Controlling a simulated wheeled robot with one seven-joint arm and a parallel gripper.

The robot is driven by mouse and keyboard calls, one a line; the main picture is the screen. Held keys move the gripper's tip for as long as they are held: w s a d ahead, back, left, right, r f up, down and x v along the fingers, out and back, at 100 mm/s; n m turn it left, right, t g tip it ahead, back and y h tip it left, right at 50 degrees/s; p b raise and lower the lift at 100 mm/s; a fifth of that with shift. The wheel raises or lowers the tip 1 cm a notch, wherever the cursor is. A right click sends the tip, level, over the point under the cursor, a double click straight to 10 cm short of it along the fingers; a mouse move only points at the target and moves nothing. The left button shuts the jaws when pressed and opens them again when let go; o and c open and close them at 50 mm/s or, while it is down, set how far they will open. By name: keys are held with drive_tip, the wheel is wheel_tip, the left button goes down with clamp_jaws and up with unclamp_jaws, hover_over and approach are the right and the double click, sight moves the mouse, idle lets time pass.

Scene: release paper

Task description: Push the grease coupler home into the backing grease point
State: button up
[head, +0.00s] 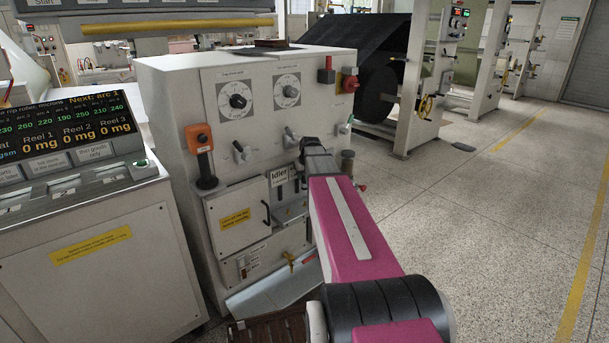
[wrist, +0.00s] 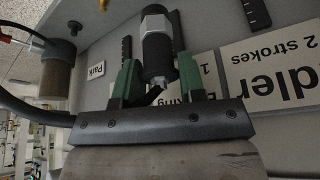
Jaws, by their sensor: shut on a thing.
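The grease coupler (wrist: 157,55) is a black cylinder with a silver hex end, seen in the wrist view. My gripper (wrist: 157,76) has green fingers shut on it, one at each side. The silver end points away from the gripper, up in the picture, close to the cabinet's pale panel. The backing grease point is not visible, and I cannot tell whether the coupler touches it. A label partly hidden behind the right finger seems to read "Backing" (wrist: 201,86). In the head view my gripper (head: 313,146) is at the cabinet front, and the coupler cannot be made out.
A "Park" label (wrist: 96,71) and a large "Idler 2 strokes" label (wrist: 272,65) are on the panel. A grease canister (wrist: 57,75) with a black hose stands at the left. The cabinet (head: 163,105) carries dials and levers. Floor at the right (head: 480,210) is clear.

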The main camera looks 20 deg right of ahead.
sight(305, 184)
drive_tip(key=shift+f, duration=2.65)
drive_tip(key=shift+f, duration=1.9)
drive_tip(key=o, duration=1.1)
drive_tip(key=v, duration=1)
drive_tip(key=shift+s+r, duration=0.1)
drive_tip(key=shift+r, duration=0.25)
drive_tip(key=s+a+f+g, duration=0.1)
drive_tip(key=s+a+f, duration=0.3)
drive_tip(key=s, duration=0.4)
drive_tip(key=s+a+f+g, duration=0.2)
drive_tip(key=s+a+f, duration=0.2)
drive_tip(key=s+a, duration=0.2)
drive_tip(key=s+a+f+g, duration=0.1)
drive_tip(key=s+a+f, duration=0.4)
drive_tip(key=s, duration=0.5)
drive_tip(key=shift+s+a+g, duration=0.25)
drive_tip(key=shift+s+g, duration=0.05)
